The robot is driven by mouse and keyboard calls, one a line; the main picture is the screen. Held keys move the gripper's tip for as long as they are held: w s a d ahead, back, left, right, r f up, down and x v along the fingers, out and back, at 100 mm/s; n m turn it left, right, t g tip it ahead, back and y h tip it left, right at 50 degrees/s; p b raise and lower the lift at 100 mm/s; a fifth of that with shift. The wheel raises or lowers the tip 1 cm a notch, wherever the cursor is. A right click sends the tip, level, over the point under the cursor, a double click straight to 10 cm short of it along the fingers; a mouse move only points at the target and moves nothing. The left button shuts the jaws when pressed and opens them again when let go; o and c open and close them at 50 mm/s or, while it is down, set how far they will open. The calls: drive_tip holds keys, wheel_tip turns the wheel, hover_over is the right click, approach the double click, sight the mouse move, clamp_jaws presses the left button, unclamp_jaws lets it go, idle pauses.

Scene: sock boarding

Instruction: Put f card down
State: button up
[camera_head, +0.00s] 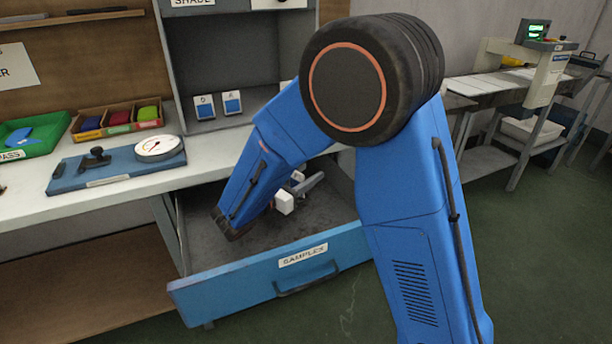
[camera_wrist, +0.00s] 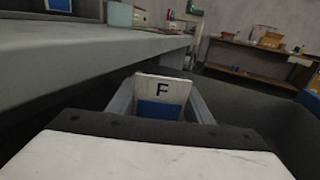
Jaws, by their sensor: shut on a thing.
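The F card (camera_wrist: 161,97) is white on top with a black letter F and blue below. It stands upright between the two fingers of my gripper (camera_wrist: 160,100) in the wrist view, and the gripper is shut on it. In the head view my blue arm reaches down into the open samples drawer (camera_head: 235,283). My gripper (camera_head: 290,200) is partly hidden behind the arm there, low inside the drawer. I cannot make out the F card in the head view, nor whether it touches the drawer floor.
Two blue-and-white cards, D (camera_head: 204,107) and A (camera_head: 232,103), stand in the grey shade booth (camera_head: 262,97). A blue board (camera_head: 115,167) with a round gauge (camera_head: 158,147), a green tray (camera_head: 40,131) and a box of coloured items (camera_head: 117,121) sit on the bench.

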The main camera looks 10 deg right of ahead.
sight(296, 181)
drive_tip(key=shift+f, duration=0.75)
drive_tip(key=o, duration=1)
drive_tip(key=shift+r, duration=0.25)
drive_tip(key=shift+r+v, duration=0.2)
drive_tip(key=shift+v, duration=1.65)
drive_tip(key=shift+r+v, duration=0.15)
drive_tip(key=shift+v, duration=1.75)
